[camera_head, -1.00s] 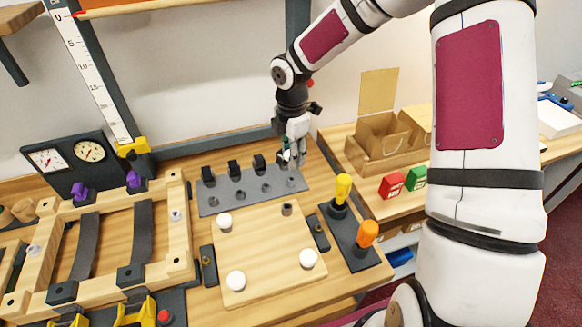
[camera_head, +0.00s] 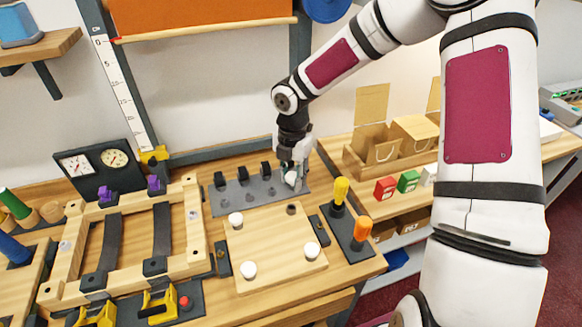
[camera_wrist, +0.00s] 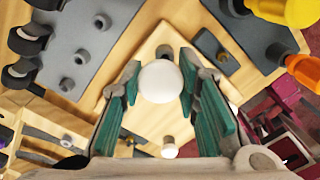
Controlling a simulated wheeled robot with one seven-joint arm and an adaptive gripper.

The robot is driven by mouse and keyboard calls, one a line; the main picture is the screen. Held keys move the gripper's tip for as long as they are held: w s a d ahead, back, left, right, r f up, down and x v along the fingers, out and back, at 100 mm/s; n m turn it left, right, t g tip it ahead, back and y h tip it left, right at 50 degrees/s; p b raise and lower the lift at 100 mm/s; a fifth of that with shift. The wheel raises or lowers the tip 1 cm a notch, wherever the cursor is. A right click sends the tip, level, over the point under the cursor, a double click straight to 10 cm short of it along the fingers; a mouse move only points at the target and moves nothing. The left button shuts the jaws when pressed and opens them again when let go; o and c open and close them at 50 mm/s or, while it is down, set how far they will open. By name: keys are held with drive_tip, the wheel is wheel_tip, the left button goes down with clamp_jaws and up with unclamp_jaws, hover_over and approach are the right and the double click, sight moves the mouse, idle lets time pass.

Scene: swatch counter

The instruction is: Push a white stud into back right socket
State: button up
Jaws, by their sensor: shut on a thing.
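The wooden board (camera_head: 270,245) lies on the bench with white studs at its back left (camera_head: 236,219), front left (camera_head: 249,270) and front right (camera_head: 312,250) corners. The back right socket (camera_head: 291,208) shows as a dark, empty fitting. My gripper (camera_head: 292,180) is above and behind that socket, at the right end of the grey rack (camera_head: 258,192). It is shut on a white stud, whose round head shows between the green-lined fingers in the wrist view (camera_wrist: 160,81). The stud's lower part is hidden there.
Yellow-handled (camera_head: 340,190) and orange-handled (camera_head: 361,231) tools stand in a dark holder right of the board. Black-topped pieces stand along the grey rack's back. A wooden frame (camera_head: 196,235) lies left. Red (camera_head: 385,187) and green (camera_head: 408,181) boxes sit farther right.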

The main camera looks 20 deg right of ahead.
drive_tip(key=shift+s+a+n, duration=0.4)
drive_tip(key=shift+s+n, duration=0.1)
drive_tip(key=shift+s, duration=0.35)
wheel_tip(320, 180, down, 4)
drive_tip(key=shift+w+b, duration=0.15)
drive_tip(key=shift+b, duration=0.85)
drive_tip(key=shift+f+b, duration=0.3)
drive_tip(key=shift+f, duration=0.75)
drive_tip(key=shift+f, duration=1.35)
idle(1.0)
drive_tip(key=o, duration=1.2)
drive_tip(key=shift+r+p, duration=1.4)
drive_tip(key=shift+r, duration=1.65)
drive_tip(key=shift+r, duration=0.1)
